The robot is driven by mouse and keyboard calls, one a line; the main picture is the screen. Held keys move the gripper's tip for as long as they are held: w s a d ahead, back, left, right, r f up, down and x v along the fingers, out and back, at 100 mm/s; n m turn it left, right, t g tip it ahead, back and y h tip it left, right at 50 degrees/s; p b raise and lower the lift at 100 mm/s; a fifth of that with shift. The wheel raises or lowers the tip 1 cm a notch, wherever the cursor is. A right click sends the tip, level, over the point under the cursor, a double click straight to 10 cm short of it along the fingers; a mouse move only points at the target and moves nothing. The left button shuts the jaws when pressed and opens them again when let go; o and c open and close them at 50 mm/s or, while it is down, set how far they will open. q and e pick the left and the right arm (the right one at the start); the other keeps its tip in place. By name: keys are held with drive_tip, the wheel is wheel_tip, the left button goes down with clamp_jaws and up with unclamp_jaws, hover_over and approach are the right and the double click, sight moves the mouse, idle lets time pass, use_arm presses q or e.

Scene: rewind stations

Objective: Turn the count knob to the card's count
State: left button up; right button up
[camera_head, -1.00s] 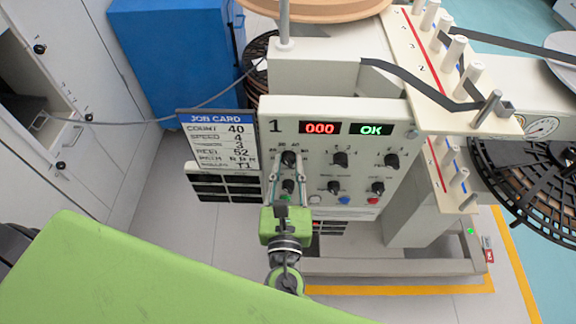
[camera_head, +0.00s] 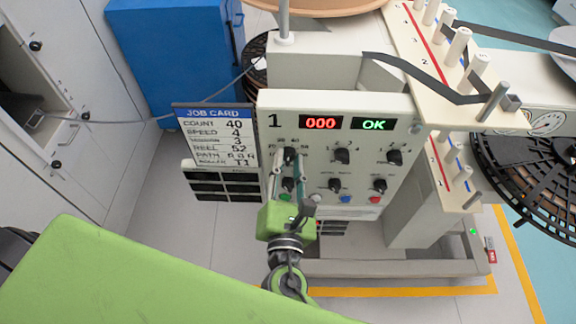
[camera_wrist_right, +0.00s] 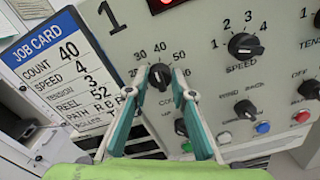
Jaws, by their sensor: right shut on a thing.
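The job card (camera_head: 213,137) reads COUNT 40, with SPEED 4 and TENSION 3 below; it also shows in the right wrist view (camera_wrist_right: 62,72). The count knob (camera_wrist_right: 160,76) is black, on the panel's upper left, with 30, 40 and 50 printed above it. My right gripper (camera_head: 288,160) is shut on this knob, one teal fingertip on each side in the right wrist view (camera_wrist_right: 159,75). The fingers partly hide the knob and its scale, and I cannot tell which number its pointer faces. My left gripper is not in view.
The panel (camera_head: 400,115) shows a red 000 display (camera_head: 320,123) and a green OK display (camera_head: 371,123). A speed knob (camera_wrist_right: 245,46) sits right of the count knob. Another black knob (camera_wrist_right: 181,127) sits just below, between my fingers. Coloured buttons line the panel's lower part.

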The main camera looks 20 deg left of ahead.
drive_tip(key=shift+f+m+b, duration=0.1)
drive_tip(key=shift+m+b, duration=0.65)
drive_tip(key=shift+m, duration=0.95)
drive_tip(key=o, duration=1.1)
drive_tip(key=shift+o, duration=0.2)
drive_tip(key=v, duration=1.2)
